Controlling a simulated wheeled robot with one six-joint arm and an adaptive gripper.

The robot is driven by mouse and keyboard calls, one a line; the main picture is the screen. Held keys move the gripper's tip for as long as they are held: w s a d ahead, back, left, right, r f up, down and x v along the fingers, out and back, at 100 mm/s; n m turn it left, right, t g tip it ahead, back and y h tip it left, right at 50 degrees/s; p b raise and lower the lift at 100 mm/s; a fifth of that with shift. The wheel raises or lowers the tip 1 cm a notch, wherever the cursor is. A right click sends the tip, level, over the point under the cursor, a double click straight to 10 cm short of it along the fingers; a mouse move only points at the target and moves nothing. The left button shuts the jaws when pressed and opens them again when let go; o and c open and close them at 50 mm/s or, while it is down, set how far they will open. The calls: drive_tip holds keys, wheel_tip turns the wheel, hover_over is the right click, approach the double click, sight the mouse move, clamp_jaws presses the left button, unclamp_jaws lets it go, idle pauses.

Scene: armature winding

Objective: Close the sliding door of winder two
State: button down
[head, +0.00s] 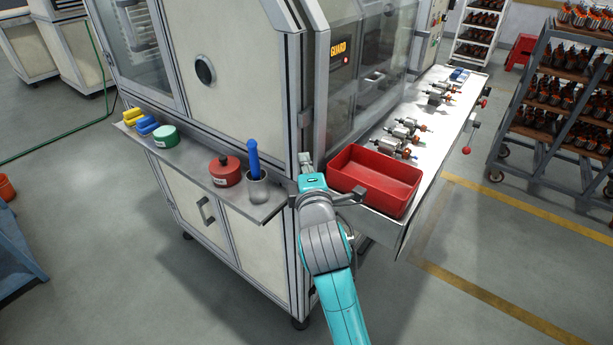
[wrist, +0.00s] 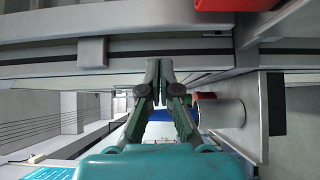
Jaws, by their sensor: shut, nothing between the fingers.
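The winder (head: 240,75) is a cream cabinet with grey metal framing. Its clear sliding door panel (head: 345,85) stands on the right-hand side, above the worktop. I cannot tell how far it is open. A lit amber GUARD sign (head: 344,48) with a red lamp shows behind the panel. My gripper (head: 306,160) is at the cabinet's front corner, between the side shelf and the red bin. In the wrist view its fingers (wrist: 160,88) are shut and empty, close to a grey frame rail (wrist: 200,62). A grey block (wrist: 92,52) on that rail is left of the fingertips. Contact is unclear.
A red bin (head: 375,180) sits at the worktop's near end, right of my gripper. Several armatures (head: 408,130) lie behind it. The side shelf (head: 205,170) holds a blue-handled tool (head: 254,160) in a grey cup and a red tin (head: 225,170). A rack (head: 555,100) stands right.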

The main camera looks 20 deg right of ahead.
sight(323, 145)
drive_tip(key=shift+w+d, duration=0.45)
drive_tip(key=shift+d, duration=0.2)
drive_tip(key=shift+w+d, duration=0.4)
drive_tip(key=shift+d, duration=0.25)
drive_tip(key=w+d, duration=0.1)
drive_tip(key=d, duration=0.1)
drive_tip(key=w+d, duration=0.1)
drive_tip(key=shift+w+d, duration=0.35)
drive_tip(key=shift+a, duration=0.1)
